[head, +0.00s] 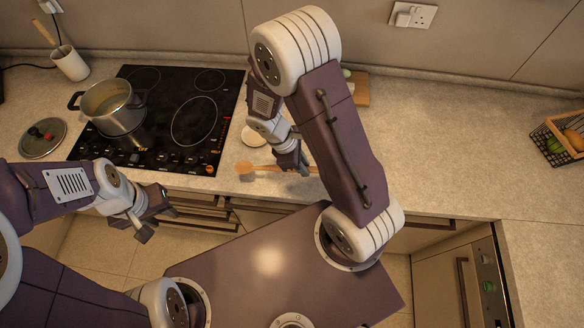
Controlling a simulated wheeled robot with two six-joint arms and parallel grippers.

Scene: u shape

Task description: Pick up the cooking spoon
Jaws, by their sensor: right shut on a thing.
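The wooden cooking spoon (262,168) lies roughly level near the front edge of the counter, right of the hob, with its broad head to the left. My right gripper (297,168) reaches down to its handle and is shut on it. The gripper and arm hide part of the handle; I cannot tell whether the spoon is lifted. My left gripper (158,223) is in front of the counter below the hob, its fingers apart and empty.
A steel pot (112,108) stands on the black hob (196,117). A lid (43,138) lies to its left, near a utensil holder (70,62). A small pale dish (254,137) is behind the spoon. A fruit basket (552,147) stands far right.

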